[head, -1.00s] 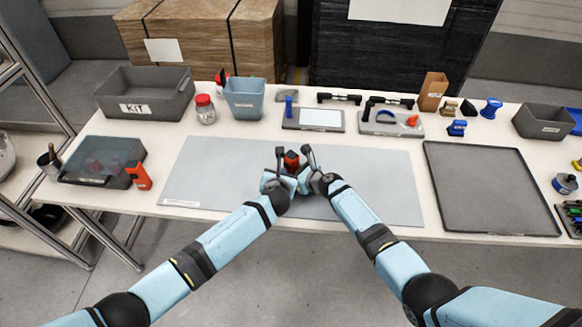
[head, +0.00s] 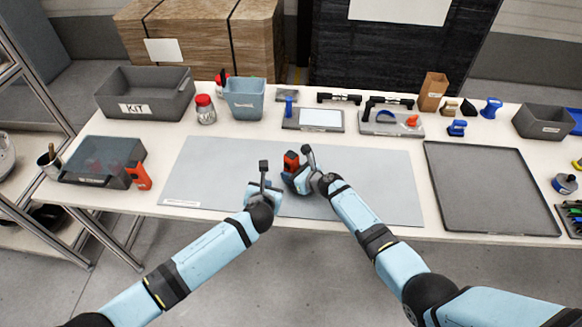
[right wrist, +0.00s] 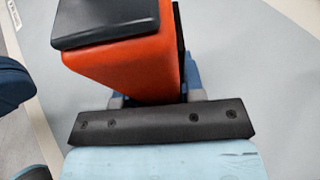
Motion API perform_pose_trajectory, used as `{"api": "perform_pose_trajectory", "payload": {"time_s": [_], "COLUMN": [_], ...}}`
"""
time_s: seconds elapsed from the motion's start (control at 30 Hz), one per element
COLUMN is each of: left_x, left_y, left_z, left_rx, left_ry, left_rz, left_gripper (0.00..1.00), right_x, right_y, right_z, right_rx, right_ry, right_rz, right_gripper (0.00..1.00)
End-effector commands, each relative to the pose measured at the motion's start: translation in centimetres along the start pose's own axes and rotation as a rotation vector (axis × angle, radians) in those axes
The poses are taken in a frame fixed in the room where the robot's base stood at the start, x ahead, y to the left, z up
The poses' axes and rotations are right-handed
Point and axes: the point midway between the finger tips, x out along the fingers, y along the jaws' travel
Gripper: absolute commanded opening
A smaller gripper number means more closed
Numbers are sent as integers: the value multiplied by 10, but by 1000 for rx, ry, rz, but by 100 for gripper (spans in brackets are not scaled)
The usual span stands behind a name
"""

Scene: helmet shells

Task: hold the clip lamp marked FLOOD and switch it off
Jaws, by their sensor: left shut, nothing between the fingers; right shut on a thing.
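An orange-red clip lamp with a black end (head: 291,160) is over the grey mat in the head view, held in my right gripper (head: 298,178). In the right wrist view its orange body (right wrist: 145,75) and black end fill the upper middle, and the fingers are mostly hidden behind it. No FLOOD marking can be read, and I cannot tell if the lamp is lit. My left gripper (head: 272,190) is shut and empty, a little left of the lamp and apart from it. A second orange thing (head: 138,176) stands at the left by the lidded grey box; its marking is unreadable.
The grey mat (head: 210,170) is otherwise clear. A dark tray (head: 490,190) lies empty at the right. The KIT bin (head: 150,100), a jar (head: 205,110) and a blue bin (head: 245,98) stand at the back left. Tools and small parts line the back.

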Motion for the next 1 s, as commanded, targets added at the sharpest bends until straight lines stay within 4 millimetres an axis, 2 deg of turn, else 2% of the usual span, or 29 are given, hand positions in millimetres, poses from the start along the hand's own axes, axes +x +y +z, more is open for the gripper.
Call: {"api": "perform_pose_trajectory", "payload": {"time_s": [0.43, 0.47, 0.57, 0.6, 0.87, 1.0], "left_x": [-5, -5, -5, -5, -5, -5], "left_y": [3, 3, 3, 3, 3, 3], "left_z": [-3, -3, -3, -3, -3, -3], "left_rx": [0, 0, 0, 0, 0, 0], "left_ry": [-1, -1, -1, -1, -1, -1], "left_rz": [0, 0, 0, 0, 0, 0], "left_gripper": [0, 0, 0, 0, 0, 0], "right_x": [0, 0, 0, 0, -1, -8], "right_y": [0, 0, 0, 0, 0, 0], "right_z": [0, 0, 0, 0, 0, -1], "right_rx": [0, 0, 0, 0, 0, -2], "right_ry": [0, 0, 0, 0, 0, 0], "right_rz": [0, 0, 0, 0, 0, -1], "right_gripper": [11, 38, 61, 66, 66, 66]}}
